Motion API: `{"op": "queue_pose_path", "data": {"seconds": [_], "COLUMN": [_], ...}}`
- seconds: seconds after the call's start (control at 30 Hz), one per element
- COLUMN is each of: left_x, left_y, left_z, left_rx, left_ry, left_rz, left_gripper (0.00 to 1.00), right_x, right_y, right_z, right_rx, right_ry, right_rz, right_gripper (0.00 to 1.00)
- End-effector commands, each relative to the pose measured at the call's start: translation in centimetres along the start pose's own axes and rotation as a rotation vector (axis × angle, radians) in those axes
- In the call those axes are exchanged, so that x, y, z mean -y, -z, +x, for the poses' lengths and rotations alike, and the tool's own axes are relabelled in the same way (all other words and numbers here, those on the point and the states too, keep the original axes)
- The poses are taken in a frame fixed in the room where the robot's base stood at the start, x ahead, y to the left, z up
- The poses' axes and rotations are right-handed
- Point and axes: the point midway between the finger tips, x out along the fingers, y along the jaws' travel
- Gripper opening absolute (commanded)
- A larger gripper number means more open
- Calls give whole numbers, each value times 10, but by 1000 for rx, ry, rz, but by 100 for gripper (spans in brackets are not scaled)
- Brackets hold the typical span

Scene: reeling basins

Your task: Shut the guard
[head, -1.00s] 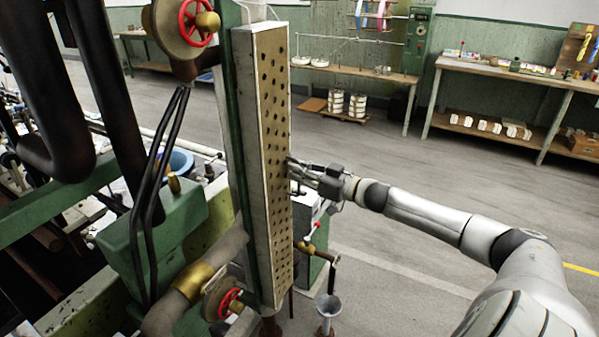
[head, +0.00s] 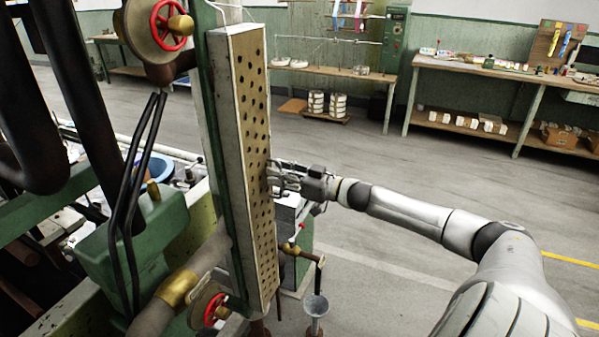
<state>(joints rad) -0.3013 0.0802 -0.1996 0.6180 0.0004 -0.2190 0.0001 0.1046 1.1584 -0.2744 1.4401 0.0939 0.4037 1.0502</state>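The guard appears to be the tall, narrow perforated panel (head: 257,130) with a pale frame, standing upright beside the green machine frame. My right gripper (head: 272,178) is at the panel's right edge, about halfway up. Its fingertips are at or very near that edge, and I cannot tell whether they touch it or grip it. The finger gap is too small and dark to read. My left gripper is not in view.
Red handwheels (head: 172,26) and thick dark pipes (head: 85,100) crowd the left side. A brass-fitted tap and a grey funnel (head: 315,304) stand below the gripper. Workbenches (head: 500,75) line the back wall. The floor (head: 400,160) at centre right is clear.

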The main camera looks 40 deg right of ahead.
Motion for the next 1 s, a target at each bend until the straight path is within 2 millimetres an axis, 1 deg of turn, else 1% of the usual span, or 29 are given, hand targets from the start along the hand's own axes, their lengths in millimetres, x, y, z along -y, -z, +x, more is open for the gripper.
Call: {"op": "queue_pose_path", "data": {"seconds": [1.0], "left_x": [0], "left_y": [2], "left_z": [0], "left_rx": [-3], "left_ry": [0], "left_rz": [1], "left_gripper": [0], "right_x": [0], "right_y": [-2], "right_z": [-85], "right_rx": [3], "right_ry": [0], "right_rz": [1], "right_gripper": [29]}}
